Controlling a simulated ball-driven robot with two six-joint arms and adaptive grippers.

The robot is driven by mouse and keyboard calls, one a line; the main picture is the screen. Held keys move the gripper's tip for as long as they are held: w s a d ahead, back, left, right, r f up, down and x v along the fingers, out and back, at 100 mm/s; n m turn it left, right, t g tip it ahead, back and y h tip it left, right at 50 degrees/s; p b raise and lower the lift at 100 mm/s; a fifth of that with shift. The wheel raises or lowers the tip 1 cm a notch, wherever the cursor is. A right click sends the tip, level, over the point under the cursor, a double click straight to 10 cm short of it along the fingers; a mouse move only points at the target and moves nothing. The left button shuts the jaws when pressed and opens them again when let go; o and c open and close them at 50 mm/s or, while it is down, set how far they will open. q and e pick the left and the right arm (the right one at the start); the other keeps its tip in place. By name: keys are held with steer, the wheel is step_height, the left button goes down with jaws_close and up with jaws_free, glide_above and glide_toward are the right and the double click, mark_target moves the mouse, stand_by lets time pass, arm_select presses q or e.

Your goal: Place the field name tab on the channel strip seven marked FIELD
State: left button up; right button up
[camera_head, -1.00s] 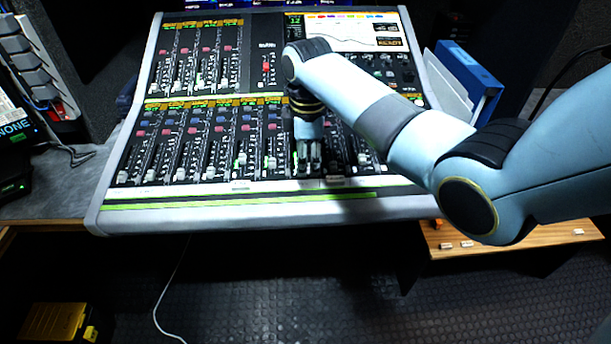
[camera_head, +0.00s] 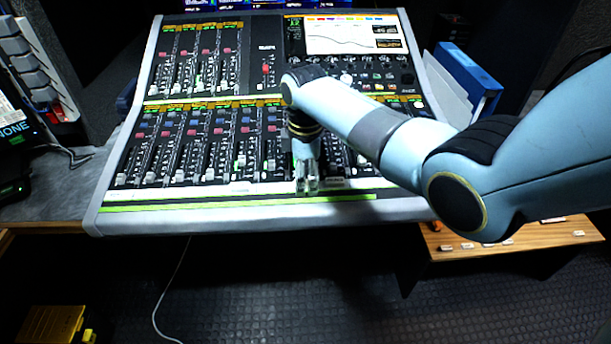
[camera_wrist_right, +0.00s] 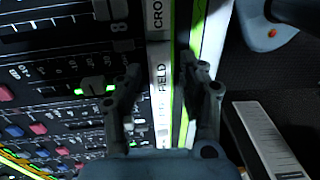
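A white piece lettered FIELD (camera_wrist_right: 162,92) shows between the fingers of my right gripper (camera_wrist_right: 165,68) in the right wrist view. It lies along the pale label strip (camera_head: 215,190) at the mixing desk's front edge. I cannot tell whether it is the loose tab or a printed mark. A dark gap shows between it and the fingers, which are apart. In the head view my right gripper (camera_head: 306,187) points down at that strip, its tips at or just over it. My left gripper is not in view.
A tab beginning CRO (camera_wrist_right: 157,18) sits on the same strip beside the gripper. Rows of faders and knobs cover the mixing desk (camera_head: 135,218). Several small tabs (camera_head: 467,245) lie on a wooden shelf (camera_head: 520,238) at right. A blue binder (camera_head: 470,78) stands behind.

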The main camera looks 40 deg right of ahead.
step_height(320, 180, up, 12)
steer(key=p, duration=0.1)
stand_by(0.5)
stand_by(0.4)
